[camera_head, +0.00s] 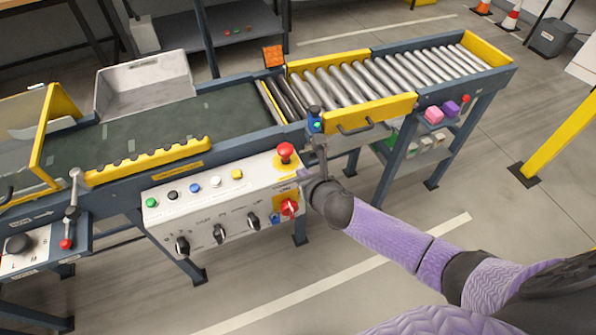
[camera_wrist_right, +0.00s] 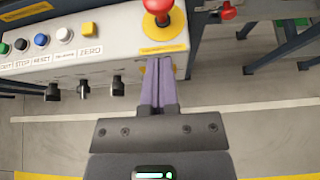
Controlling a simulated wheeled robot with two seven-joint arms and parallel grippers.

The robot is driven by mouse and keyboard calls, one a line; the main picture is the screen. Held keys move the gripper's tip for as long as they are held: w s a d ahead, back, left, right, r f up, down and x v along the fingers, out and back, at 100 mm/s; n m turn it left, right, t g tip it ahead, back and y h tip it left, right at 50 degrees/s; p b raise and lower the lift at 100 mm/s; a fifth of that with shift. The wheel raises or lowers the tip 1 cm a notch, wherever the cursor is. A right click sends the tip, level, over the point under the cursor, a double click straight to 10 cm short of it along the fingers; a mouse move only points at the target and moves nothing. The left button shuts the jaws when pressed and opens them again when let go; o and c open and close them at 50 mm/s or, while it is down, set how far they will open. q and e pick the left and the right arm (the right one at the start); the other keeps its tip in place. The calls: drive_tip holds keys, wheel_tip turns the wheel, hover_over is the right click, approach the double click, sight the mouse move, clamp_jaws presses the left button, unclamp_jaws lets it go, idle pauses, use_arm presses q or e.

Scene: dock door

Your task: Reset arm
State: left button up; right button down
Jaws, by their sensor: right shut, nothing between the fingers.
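My right arm comes in from the lower right in the head view. Its gripper (camera_head: 318,150) is at the right end of the white control panel (camera_head: 222,203), close to the red mushroom button (camera_head: 285,152). In the right wrist view the two purple fingers of the right gripper (camera_wrist_right: 158,62) are together with nothing between them. They point at the panel's edge, just below the red mushroom button (camera_wrist_right: 157,10) on its yellow base. I cannot tell whether the fingertips touch the panel. My left gripper is not in view.
A conveyor with a dark belt (camera_head: 200,120) and a roller section (camera_head: 390,80) runs behind the panel. A grey bin (camera_head: 145,85) stands at its far side. A lever (camera_head: 74,205) is at the left. A yellow post (camera_head: 560,140) stands at the right. Floor in front is open.

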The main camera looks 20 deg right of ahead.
drive_tip(key=shift+s, duration=0.2)
idle(0.3)
drive_tip(key=s+d+f+m+g+h, duration=0.1)
drive_tip(key=s+f+m+g, duration=0.2)
drive_tip(key=s+f+m, duration=0.5)
drive_tip(key=s+d+f+m+g, duration=0.2)
drive_tip(key=s+f+m+g, duration=0.1)
drive_tip(key=s+f+m, duration=0.55)
drive_tip(key=s+a+f+m+g, duration=0.1)
drive_tip(key=s+f+m, duration=0.3)
drive_tip(key=s+m, duration=0.4)
drive_tip(key=s+a+f+m+g, duration=0.1)
drive_tip(key=s+f+m+g, duration=0.3)
drive_tip(key=s+m, duration=0.5)
drive_tip(key=s, duration=0.7)
drive_tip(key=shift+s, duration=0.35)
